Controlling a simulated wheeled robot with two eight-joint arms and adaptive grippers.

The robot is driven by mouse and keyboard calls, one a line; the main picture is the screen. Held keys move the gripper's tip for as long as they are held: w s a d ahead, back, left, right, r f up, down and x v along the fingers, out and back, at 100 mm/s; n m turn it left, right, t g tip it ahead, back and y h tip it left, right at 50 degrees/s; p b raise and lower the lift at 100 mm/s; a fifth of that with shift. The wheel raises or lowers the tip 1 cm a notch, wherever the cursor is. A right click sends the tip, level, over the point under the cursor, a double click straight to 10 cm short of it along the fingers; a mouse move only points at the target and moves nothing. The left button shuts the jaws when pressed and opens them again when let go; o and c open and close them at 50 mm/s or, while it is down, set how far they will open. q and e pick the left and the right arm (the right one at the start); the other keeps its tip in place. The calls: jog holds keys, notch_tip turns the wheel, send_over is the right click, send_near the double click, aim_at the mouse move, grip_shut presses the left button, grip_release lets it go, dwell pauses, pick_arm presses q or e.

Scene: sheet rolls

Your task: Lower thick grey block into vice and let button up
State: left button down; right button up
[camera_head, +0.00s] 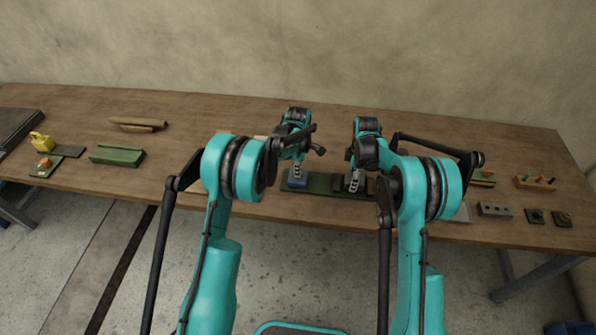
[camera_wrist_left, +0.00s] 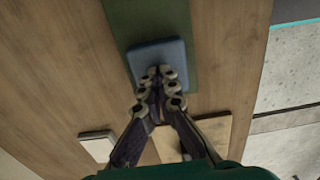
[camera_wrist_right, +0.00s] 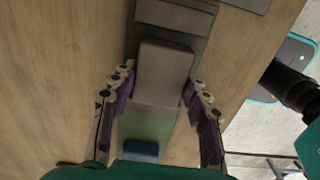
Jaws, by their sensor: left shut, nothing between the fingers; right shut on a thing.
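The vice has a long green base (camera_head: 320,186) lying on the table with a blue button (camera_wrist_left: 157,57) at one end. My left gripper (camera_wrist_left: 160,74) is shut and empty, its fingertips on the blue button, seemingly pressing it. The thick grey block (camera_wrist_right: 163,72) is between the fingers of my right gripper (camera_wrist_right: 160,88), which is shut on it, above the green base. A grey jaw (camera_wrist_right: 176,15) of the vice shows just beyond the block. The blue button also shows in the right wrist view (camera_wrist_right: 140,150). How deep the block sits between the jaws cannot be told.
At the left stand a green channel block (camera_head: 117,155), brown rolls (camera_head: 138,124) and a yellow item (camera_head: 42,142). At the right are a grey block with holes (camera_head: 495,210) and a wooden peg rack (camera_head: 535,183).

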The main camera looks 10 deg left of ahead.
jog(key=shift+f, duration=0.55)
jog(key=o, duration=1.5)
jog(key=shift+r, duration=4.55)
pick_arm(q)
notch_tip(320, 180, up, 9)
jog(key=p, duration=0.5)
pick_arm(e)
jog(key=shift+r, duration=2.45)
